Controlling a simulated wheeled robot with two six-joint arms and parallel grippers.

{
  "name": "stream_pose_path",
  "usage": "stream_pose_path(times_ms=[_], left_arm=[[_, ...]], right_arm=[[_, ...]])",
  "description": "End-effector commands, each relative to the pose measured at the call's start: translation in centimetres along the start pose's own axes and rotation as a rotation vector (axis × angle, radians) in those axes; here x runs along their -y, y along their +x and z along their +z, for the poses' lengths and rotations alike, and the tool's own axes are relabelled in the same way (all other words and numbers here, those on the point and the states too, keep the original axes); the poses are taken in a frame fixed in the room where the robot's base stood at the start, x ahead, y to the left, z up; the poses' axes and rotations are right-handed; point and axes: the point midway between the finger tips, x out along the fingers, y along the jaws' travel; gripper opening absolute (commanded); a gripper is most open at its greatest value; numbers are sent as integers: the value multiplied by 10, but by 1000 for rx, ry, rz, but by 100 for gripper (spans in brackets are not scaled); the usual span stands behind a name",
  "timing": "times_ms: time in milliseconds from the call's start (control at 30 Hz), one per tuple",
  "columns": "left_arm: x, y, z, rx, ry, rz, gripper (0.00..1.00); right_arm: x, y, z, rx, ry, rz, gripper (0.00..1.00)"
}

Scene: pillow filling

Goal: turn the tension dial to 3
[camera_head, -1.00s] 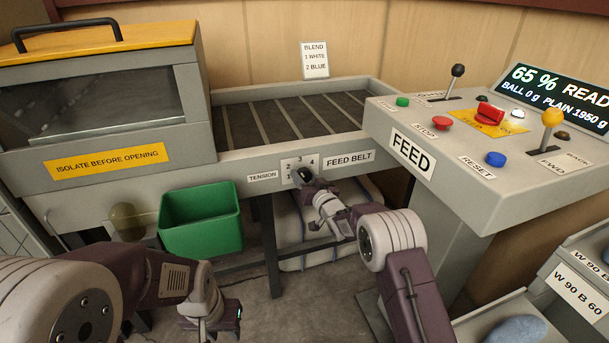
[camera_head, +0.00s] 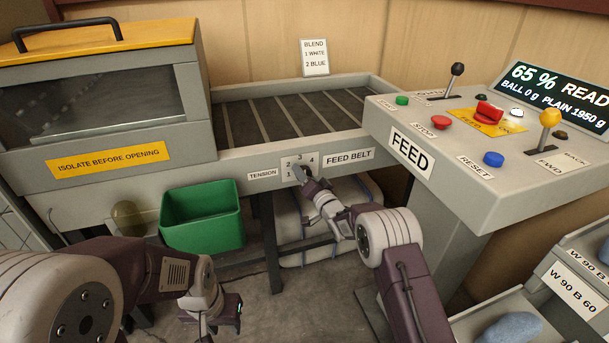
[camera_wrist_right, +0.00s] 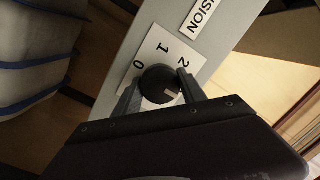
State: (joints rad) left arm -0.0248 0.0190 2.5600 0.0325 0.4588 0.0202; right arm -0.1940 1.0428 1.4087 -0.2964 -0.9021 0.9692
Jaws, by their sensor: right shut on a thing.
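The tension dial (camera_wrist_right: 153,80) is a round black knob on a white number plate (camera_wrist_right: 160,52) on the grey machine front. In the head view the plate (camera_head: 311,161) shows 2, 3 and 4 around the mostly hidden dial. My right gripper (camera_wrist_right: 160,93) is shut on the dial, one finger on each side. It also shows at the dial in the head view (camera_head: 304,177). In the wrist view 0, 1 and 2 are readable; the rest of the scale is hidden. A pale mark on the knob faces lower right; its exact setting is unclear. My left gripper (camera_head: 230,308) hangs low, away from the dial; its jaws are unclear.
A green bin (camera_head: 202,220) stands left of the dial, below the machine. The FEED console (camera_head: 440,180) with buttons and levers juts out to the right. A wrapped white bale (camera_head: 290,235) lies under the belt frame. The floor in front is partly clear.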

Motion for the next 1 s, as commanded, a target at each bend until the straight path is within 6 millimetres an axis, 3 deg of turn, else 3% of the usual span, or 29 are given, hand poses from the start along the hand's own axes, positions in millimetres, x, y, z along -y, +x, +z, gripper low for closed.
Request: stream_pose_path(times_ms=[300,333,400,767,967,1000], left_arm=[[0,0,0,0,0,0,36],[0,0,0,0,0,0,36],[0,0,0,0,0,0,36],[0,2,0,0,0,0,36],[0,19,2,0,0,0,36],[1,33,3,0,0,0,36]], right_arm=[[-1,0,4,8,0,3,8],[-1,0,4,8,0,2,51],[-1,0,3,7,0,2,69],[-1,-2,1,1,0,0,69],[-3,-24,3,0,0,1,69],[-7,-29,7,-1,-1,-1,69]])
